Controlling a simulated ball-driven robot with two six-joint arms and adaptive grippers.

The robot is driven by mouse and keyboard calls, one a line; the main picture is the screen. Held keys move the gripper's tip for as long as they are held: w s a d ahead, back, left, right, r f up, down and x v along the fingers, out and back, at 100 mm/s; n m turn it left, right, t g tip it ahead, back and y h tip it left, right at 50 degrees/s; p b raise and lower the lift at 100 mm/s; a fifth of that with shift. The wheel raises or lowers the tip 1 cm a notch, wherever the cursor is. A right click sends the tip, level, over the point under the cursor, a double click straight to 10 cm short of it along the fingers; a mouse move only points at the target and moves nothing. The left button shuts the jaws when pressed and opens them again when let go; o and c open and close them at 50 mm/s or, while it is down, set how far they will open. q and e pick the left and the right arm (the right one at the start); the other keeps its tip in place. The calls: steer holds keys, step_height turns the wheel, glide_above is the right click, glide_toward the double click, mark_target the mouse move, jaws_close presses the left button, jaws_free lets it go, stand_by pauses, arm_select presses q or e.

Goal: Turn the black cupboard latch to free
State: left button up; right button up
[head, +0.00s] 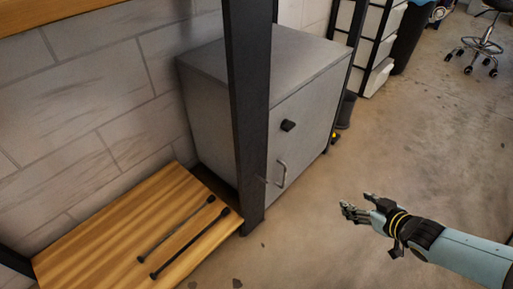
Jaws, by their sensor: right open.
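The grey cupboard (309,85) stands against the wall behind a dark upright post. Its black latch (288,126) is a small knob on the front door, above a metal pull handle (281,174). I cannot tell from this view which way the latch is set. My right gripper (356,206) is open and empty, over the floor to the right of and below the cupboard door. It is apart from the latch and the handle. My left gripper is out of view.
A dark post (249,110) stands in front of the cupboard's left part. A low wooden shelf (100,236) at lower left holds two dark rods (190,243). White drawers (377,50) and a wheeled stool (480,46) stand at the back. The floor before the door is clear.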

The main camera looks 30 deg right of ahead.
steer(key=w+r+n+t+y+b, duration=0.1)
steer(key=w+r+t+y+b, duration=0.25)
steer(key=w+b, duration=0.4)
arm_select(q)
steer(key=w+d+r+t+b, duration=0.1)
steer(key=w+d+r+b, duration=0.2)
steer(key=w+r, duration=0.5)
arm_select(e)
steer(key=n+t+y, duration=0.2)
steer(key=n+y, duration=0.1)
steer(key=y, duration=0.2)
glide_toward(292, 127)
steer(key=shift+h, duration=0.35)
steer(key=b+x, duration=0.3)
steer(key=x, duration=0.5)
steer(key=shift+w+a, duration=0.2)
steer(key=shift+w, duration=0.05)
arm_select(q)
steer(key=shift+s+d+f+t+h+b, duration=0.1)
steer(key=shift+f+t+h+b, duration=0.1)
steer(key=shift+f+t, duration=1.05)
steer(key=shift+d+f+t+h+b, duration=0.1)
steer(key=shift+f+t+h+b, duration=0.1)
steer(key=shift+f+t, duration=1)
arm_select(e)
steer(key=shift+w+a, duration=0.2)
steer(key=shift+w, duration=0.3)
